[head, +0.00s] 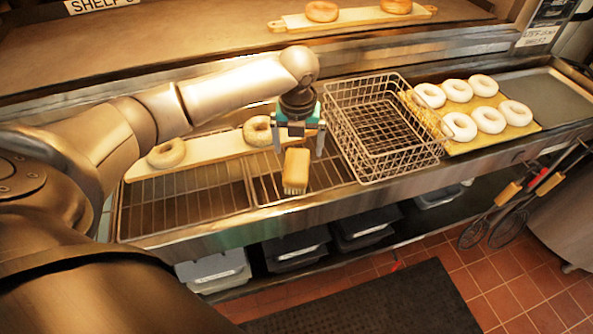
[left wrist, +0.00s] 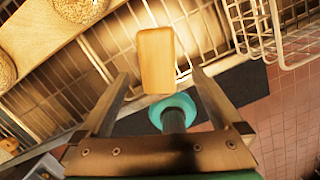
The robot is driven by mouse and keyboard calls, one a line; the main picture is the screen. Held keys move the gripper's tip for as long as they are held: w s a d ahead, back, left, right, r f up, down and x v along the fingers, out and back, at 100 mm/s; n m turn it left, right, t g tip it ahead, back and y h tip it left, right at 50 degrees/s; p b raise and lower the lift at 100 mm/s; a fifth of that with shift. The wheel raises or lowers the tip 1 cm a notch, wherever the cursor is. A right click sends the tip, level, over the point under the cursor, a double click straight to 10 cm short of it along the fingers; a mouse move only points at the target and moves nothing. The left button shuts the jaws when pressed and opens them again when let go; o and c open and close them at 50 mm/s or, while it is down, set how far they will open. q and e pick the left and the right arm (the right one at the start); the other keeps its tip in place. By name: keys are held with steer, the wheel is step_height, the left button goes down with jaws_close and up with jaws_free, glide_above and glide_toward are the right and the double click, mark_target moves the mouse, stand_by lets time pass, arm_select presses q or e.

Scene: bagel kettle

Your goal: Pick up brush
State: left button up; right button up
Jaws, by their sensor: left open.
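The brush (head: 295,170) has a light wooden block and pale bristles that show along its lower edge. It rests on the wire rack near the counter's front edge, left of the wire basket. In the left wrist view the brush (left wrist: 157,60) lies ahead of the fingers, roughly between their lines. My left gripper (head: 299,150) is open and empty, just behind and above the brush. Its two spread fingers also show in the left wrist view (left wrist: 160,85). I cannot tell whether a finger touches the brush. My right gripper is not in view.
An empty wire basket (head: 384,126) stands close on the right. A board (head: 211,150) with seeded bagels lies behind the brush. A tray (head: 531,128) of pale dough rings sits far right. Wire rack (head: 185,204) is bare at left. Whisks (head: 513,215) hang at right.

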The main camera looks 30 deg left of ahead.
mark_target(296, 163)
arm_select(q)
steer(key=f, duration=0.7)
steer(key=shift+w+a+f+b, duration=0.1)
steer(key=shift+w+a+b, duration=0.1)
steer(key=shift+a+b, duration=0.15)
steer(key=shift+c, duration=0.2)
steer(key=c, duration=1.5)
step_height(296, 163, up, 20)
steer(key=shift+r+p, duration=0.1)
steer(key=shift+p, duration=1)
steer(key=o, duration=1.1)
steer(key=c, duration=0.7)
